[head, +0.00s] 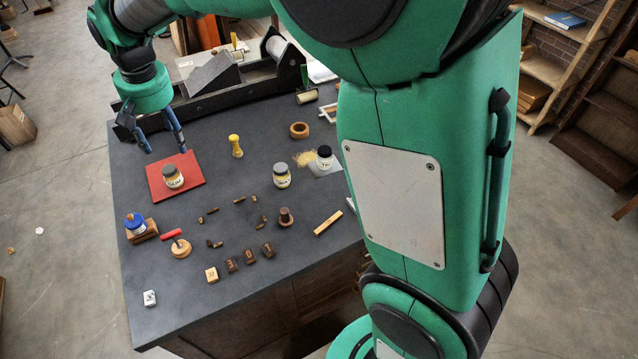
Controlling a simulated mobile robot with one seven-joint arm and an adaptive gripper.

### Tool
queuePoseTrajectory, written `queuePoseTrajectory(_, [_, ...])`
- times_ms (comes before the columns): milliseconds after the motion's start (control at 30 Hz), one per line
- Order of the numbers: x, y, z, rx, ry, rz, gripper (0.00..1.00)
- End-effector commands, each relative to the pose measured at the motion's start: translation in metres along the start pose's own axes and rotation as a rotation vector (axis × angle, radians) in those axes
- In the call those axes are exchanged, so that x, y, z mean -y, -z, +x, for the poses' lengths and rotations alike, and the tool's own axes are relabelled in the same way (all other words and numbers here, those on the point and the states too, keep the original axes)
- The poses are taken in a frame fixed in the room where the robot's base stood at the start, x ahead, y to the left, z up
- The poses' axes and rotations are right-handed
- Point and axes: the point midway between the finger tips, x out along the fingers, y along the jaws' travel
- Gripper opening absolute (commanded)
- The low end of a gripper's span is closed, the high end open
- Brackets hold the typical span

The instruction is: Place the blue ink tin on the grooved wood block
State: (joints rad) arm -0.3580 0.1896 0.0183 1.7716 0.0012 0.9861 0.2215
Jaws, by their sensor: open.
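The blue ink tin (136,222), a small jar with a blue top and pale label, sits upright on a brown wood block (152,233) at the table's left side. I take this block for the grooved wood block; its grooves are too small to make out. My gripper (163,151) points down, open and empty, above the far left part of the table. It is apart from the tin, farther back, near a red mat.
A red-handled roller (172,235) and a round wooden piece (181,249) lie right of the block. Several small type blocks are scattered mid-table. A press (215,75) stands at the back.

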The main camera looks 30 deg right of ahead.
Motion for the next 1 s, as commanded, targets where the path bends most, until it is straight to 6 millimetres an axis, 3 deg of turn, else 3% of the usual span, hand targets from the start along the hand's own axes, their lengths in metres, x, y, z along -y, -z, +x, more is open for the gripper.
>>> queuePoseTrajectory(200, [-0.043, -0.042, -0.045, -0.049, -0.001, 0.021, 0.61])
queuePoseTrajectory(500, [-0.092, -0.107, -0.09, -0.111, -0.008, 0.044, 0.61])
queuePoseTrajectory(1000, [-0.153, -0.228, -0.128, -0.214, -0.034, 0.082, 0.61])
